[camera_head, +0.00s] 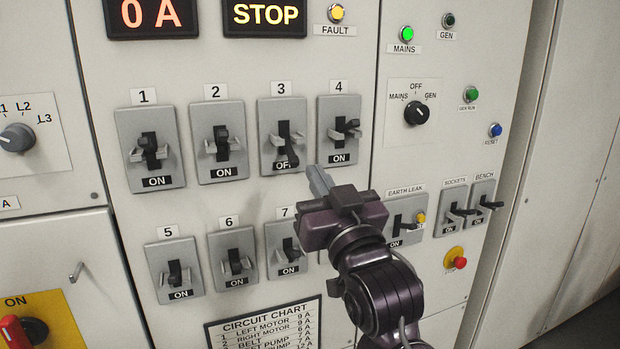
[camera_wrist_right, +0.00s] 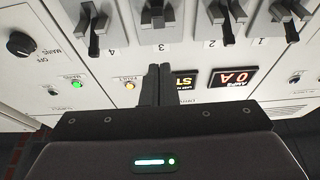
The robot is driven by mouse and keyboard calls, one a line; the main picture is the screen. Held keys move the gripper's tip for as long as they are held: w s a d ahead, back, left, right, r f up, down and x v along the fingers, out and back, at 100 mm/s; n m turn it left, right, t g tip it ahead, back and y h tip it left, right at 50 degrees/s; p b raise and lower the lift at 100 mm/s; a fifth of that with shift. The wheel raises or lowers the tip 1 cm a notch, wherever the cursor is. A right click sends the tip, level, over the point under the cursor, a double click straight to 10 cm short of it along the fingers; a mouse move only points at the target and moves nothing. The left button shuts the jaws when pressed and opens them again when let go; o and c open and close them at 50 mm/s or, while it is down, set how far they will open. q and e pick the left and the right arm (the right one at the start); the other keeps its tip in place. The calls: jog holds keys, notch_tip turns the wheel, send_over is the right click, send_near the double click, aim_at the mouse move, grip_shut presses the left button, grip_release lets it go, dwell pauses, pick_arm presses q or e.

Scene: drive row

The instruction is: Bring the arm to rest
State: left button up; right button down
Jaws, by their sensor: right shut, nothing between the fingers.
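My right gripper (camera_head: 319,180) is in front of the panel, just below breakers 3 and 4, with its fingers closed together and empty. In the right wrist view its shut fingers (camera_wrist_right: 158,84) point at the panel. Breaker 3 (camera_head: 283,135) has its lever down and its label reads OFF, partly cut by the lever. Breaker 4 (camera_head: 340,130) reads ON. Breakers 1 (camera_head: 150,148) and 2 (camera_head: 218,141) read ON. My right arm hides the breaker to the right of 7. I cannot tell from these views whether the fingertips touch the panel. My left gripper is not in view.
The display (camera_head: 264,16) reads STOP and the other (camera_head: 152,17) reads 0 A. The fault lamp (camera_head: 337,13) is lit amber. A red push button (camera_head: 460,264) and the earth leak switch (camera_head: 407,219) sit right of my arm. A red handle (camera_head: 14,331) is at lower left.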

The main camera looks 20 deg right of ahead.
jog(key=s+f+g, duration=0.3)
jog(key=f+g, duration=0.6)
jog(key=f, duration=1.6)
jog(key=s+d+f+n+g, duration=0.2)
jog(key=s+f+g, duration=0.8)
jog(key=s+f, duration=0.85)
notch_tip(320, 180, down, 28)
jog(key=f, duration=0.1)
jog(key=s+d+f+g, duration=0.2)
jog(key=s+d+f, duration=0.1)
jog(key=s+f, duration=1.6)
jog(key=shift+s+h, duration=0.4)
jog(key=shift+s, duration=0.15)
